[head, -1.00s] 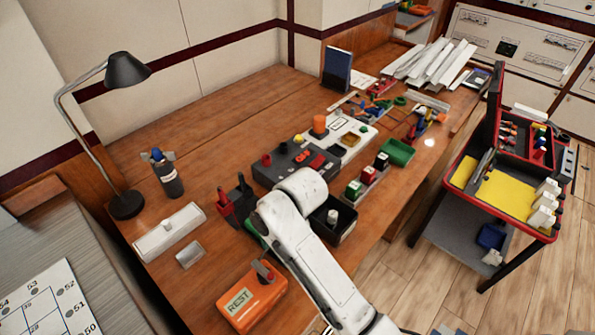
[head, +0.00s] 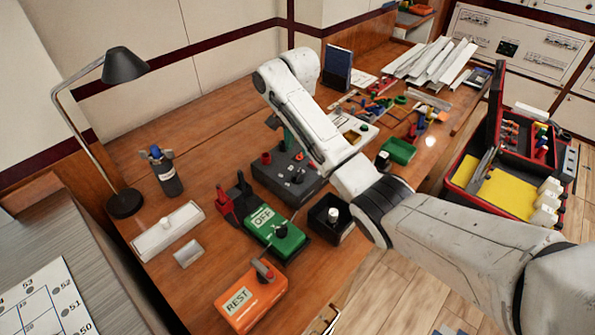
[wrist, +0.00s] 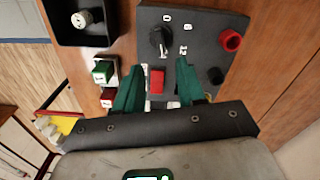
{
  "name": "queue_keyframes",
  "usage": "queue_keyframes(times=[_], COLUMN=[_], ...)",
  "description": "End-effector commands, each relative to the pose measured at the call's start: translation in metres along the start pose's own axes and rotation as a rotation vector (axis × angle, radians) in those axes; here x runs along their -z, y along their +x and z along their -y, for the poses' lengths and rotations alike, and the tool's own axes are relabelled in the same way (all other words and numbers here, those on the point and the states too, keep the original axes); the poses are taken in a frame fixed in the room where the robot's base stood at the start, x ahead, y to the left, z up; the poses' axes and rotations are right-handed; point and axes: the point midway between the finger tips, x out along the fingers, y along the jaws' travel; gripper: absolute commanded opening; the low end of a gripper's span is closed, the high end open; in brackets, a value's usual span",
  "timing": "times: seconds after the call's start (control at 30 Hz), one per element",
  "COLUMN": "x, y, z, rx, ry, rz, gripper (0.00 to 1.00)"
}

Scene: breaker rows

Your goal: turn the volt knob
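A dark grey panel box (head: 262,180) sits on the bench under my arm. In the wrist view, this box (wrist: 200,50) carries a black knob (wrist: 160,37) with small white labels, too small to read. A red rectangular part (wrist: 157,80) and a red round terminal (wrist: 231,40) are also on it. My gripper (wrist: 160,65) is open, its green fingers apart over the panel with nothing held between them. The black knob shows just beyond the fingertips; I cannot tell the height gap. In the head view my arm hides most of the gripper.
A green meter reading OFF (head: 264,216), an orange meter reading REST (head: 238,300) and a black bin (head: 318,226) stand in front of the box. Red and black clips (head: 226,205) are at its left. A lamp (head: 125,203) stands on the left.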

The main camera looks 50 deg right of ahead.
Motion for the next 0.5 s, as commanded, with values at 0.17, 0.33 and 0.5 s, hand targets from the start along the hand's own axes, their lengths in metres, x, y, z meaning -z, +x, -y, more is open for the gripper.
queue_keyframes(times=[0.17, 0.33, 0.5], x=[0.000, 0.000, -0.001], y=[0.027, 0.059, 0.083], z=[-0.001, -0.001, 0.000], rx=[-0.002, -0.003, -0.001], ry=[-0.001, -0.001, -0.002], rz=[0.002, 0.001, 0.001], gripper=[0.39, 0.39, 0.39])
